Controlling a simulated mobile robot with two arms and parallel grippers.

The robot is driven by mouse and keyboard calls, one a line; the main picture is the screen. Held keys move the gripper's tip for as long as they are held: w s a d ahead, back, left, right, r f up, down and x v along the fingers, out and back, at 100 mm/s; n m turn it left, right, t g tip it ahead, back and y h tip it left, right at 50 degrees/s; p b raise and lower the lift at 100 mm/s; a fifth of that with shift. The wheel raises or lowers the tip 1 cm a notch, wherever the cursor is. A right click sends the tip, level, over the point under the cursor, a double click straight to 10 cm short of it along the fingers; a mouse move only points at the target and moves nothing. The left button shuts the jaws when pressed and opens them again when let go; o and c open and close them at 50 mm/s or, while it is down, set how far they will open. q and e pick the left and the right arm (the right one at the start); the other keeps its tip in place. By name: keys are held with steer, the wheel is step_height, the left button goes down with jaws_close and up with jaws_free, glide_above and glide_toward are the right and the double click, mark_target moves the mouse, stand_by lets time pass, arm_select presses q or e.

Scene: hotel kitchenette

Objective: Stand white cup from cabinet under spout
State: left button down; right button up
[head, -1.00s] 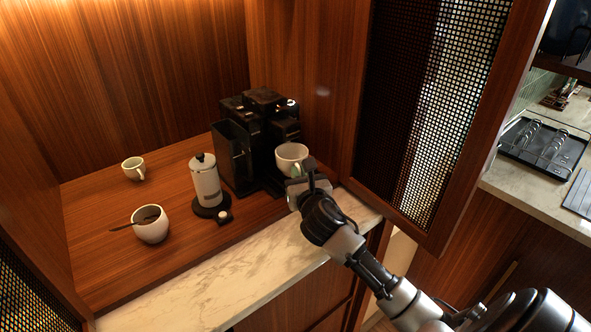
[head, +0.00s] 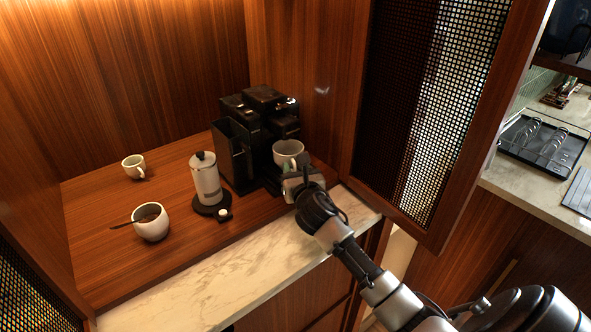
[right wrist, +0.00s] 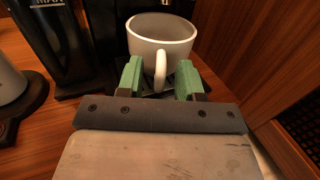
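The white cup (head: 287,151) stands upright at the front of the black coffee machine (head: 262,115), beneath its overhanging head. In the right wrist view the cup (right wrist: 163,42) has its handle towards me. My right gripper (head: 296,178) is just in front of the cup. In the right wrist view the green fingertips of this gripper (right wrist: 160,78) are on either side of the handle, with a gap visible on each side, so it is open. The cup's base is partly hidden by the fingers. The spout itself is hard to make out. My left gripper is not in view.
A white press pot (head: 205,180) on a dark base stands left of the machine. A white bowl with a spoon (head: 151,224) and another white cup (head: 133,166) stand further left. The mesh door (head: 415,110) is close on the right. The marble front edge (head: 230,275) is clear.

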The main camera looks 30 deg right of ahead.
steer(key=shift+r, duration=0.25)
steer(key=v, duration=1.2)
steer(key=shift+b, duration=0.45)
